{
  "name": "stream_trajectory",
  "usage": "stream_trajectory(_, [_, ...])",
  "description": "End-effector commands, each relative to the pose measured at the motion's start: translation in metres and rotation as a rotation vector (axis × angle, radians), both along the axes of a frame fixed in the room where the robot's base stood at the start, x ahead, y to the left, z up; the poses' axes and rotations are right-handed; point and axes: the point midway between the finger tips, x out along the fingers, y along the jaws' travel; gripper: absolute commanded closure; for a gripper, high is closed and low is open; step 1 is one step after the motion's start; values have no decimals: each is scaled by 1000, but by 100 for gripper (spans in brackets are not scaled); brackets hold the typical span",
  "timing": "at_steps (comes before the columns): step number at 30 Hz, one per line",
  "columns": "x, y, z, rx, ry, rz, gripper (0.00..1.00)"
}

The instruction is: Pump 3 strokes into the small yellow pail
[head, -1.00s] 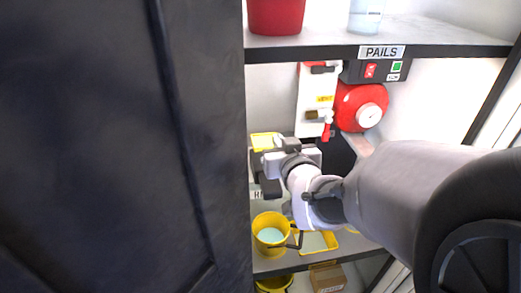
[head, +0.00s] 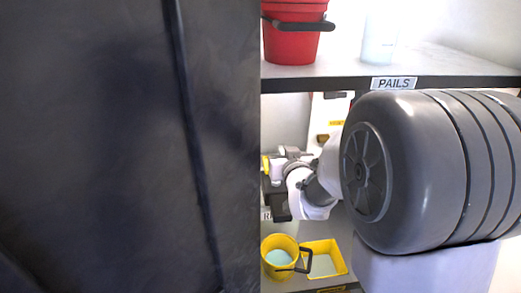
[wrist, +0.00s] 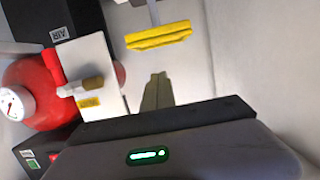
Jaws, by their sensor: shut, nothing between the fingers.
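The small yellow pail (head: 268,270) stands upright on the lower shelf in the head view. Pale bluish material shows inside it, and its dark handle hangs to the right. A yellow bar like a pump handle (wrist: 158,36) is at the upper middle of the wrist view, on a grey rod. My gripper (wrist: 157,76) is shut and empty, with its fingertips just short of the yellow bar and apart from it in the picture. In the head view my wrist is above the pail, and my fingers are not clear there.
A yellow tray (head: 341,262) sits right of the pail. A white panel (wrist: 92,58) with a brass-coloured lever (wrist: 88,86) and a red tank (wrist: 35,75) with a gauge are left in the wrist view. A red bucket (head: 290,40) stands on the upper shelf (head: 330,68). A dark panel (head: 110,150) fills the left.

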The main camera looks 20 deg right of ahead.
Motion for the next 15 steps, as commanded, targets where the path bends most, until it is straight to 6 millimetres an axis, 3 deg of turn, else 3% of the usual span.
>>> stream_trajectory(3, [-1, 0, -26, 0, 3, 1, 100])
stream_trajectory(6, [-1, 0, -35, 0, 1, 0, 100])
stream_trajectory(15, [-1, 0, -39, 0, -1, 0, 100])
